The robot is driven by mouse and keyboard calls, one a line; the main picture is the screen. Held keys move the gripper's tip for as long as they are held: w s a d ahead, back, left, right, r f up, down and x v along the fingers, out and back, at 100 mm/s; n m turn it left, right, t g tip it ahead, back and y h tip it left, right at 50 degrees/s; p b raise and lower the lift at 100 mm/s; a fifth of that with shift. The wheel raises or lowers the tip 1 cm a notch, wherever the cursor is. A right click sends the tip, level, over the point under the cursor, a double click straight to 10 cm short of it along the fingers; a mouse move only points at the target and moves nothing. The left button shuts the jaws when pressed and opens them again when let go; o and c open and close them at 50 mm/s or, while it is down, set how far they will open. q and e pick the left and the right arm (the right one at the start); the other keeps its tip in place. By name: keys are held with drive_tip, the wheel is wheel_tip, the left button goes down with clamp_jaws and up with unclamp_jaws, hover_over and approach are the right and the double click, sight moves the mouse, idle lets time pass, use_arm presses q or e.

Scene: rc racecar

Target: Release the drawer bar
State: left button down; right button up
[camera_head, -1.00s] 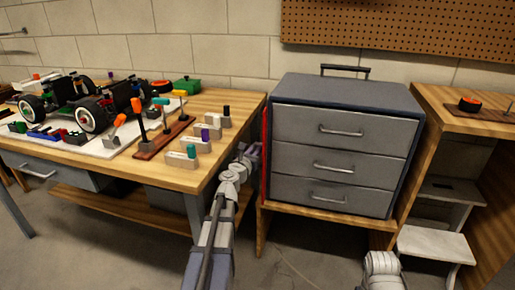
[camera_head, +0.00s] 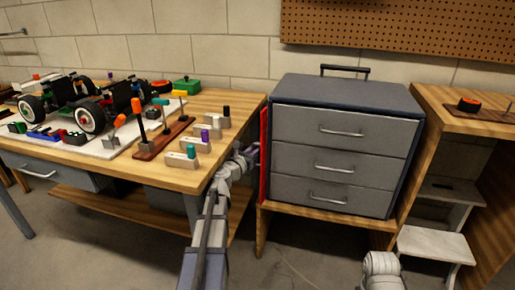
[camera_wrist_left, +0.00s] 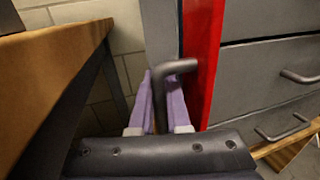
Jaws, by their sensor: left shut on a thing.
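The grey drawer cabinet (camera_head: 340,153) has three closed drawers with metal handles. A red bar (camera_head: 264,155) stands upright along its left front edge; it also shows in the wrist view (camera_wrist_left: 203,55). A dark bent handle (camera_wrist_left: 172,70) is beside the red bar; where it joins is not clear. My left gripper (camera_wrist_left: 166,92), with purple fingers, is shut on the dark handle. In the head view my left gripper (camera_head: 249,154) is at the cabinet's left side. My right gripper is not visible; only part of my right arm shows at the bottom.
A wooden workbench (camera_head: 225,100) with a toy car (camera_head: 75,105) and several small tools stands close on the left of my left arm. A wooden shelf unit (camera_head: 435,105) stands right of the cabinet. The floor in front is clear.

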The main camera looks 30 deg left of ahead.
use_arm(q)
drive_tip(key=c, duration=1.2)
unclamp_jaws()
drive_tip(key=shift+o, duration=0.2)
